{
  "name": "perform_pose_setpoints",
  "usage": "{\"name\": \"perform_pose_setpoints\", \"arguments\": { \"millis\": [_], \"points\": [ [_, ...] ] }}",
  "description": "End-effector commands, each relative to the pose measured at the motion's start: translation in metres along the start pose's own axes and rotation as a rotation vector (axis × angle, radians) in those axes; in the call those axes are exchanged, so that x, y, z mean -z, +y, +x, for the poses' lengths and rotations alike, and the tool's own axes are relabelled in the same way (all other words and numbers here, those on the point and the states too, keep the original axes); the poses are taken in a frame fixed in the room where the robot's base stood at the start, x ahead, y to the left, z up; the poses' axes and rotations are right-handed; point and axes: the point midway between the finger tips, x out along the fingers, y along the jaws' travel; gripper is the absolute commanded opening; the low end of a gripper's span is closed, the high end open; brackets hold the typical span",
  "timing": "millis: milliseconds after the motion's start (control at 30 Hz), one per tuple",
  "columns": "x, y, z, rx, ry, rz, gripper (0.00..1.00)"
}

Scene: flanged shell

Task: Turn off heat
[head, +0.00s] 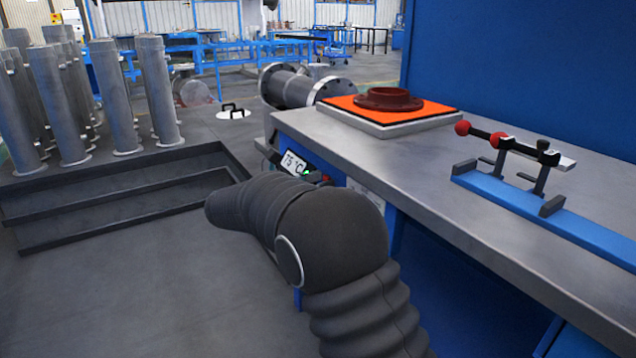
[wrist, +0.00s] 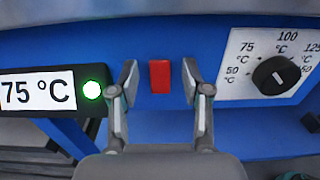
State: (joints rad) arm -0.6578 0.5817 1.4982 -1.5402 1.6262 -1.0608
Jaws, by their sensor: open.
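In the wrist view a red switch (wrist: 160,76) sits on the blue front panel, between the two fingers of my gripper (wrist: 160,82). The gripper is open and empty, and I cannot tell whether a fingertip touches the panel. Left of it a display (wrist: 38,92) reads 75 °C, with a lit green lamp (wrist: 92,89) beside it. Right of it is a black dial (wrist: 276,75) on a white temperature scale.
A grey-topped bench (head: 370,150) bears an orange plate (head: 345,104) with a reddish-brown flange (head: 388,98) on it. A toggle clamp (head: 510,150) with red knobs stands on a blue rail. Grey flanged pipes (head: 105,95) stand at the left. The floor in front is clear.

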Motion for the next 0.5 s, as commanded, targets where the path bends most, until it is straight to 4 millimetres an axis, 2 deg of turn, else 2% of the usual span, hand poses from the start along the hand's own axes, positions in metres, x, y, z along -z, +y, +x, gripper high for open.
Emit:
{"name": "perform_pose_setpoints", "arguments": {
  "millis": [67, 100, 267, 300, 500],
  "points": [
    [0.0, 0.0, -0.0002, 0.0, 0.0, 0.0, 0.48],
    [0.0, 0.0, -0.0002, 0.0, 0.0, 0.0, 0.43],
    [0.0, 0.0, -0.0004, 0.0, 0.0, 0.0, 0.03],
    [0.0, 0.0, -0.0004, 0.0, 0.0, 0.0, 0.0],
    [0.0012, -0.0001, -0.0004, 0.002, -0.02, -0.003, 0.0]
  ]
}}
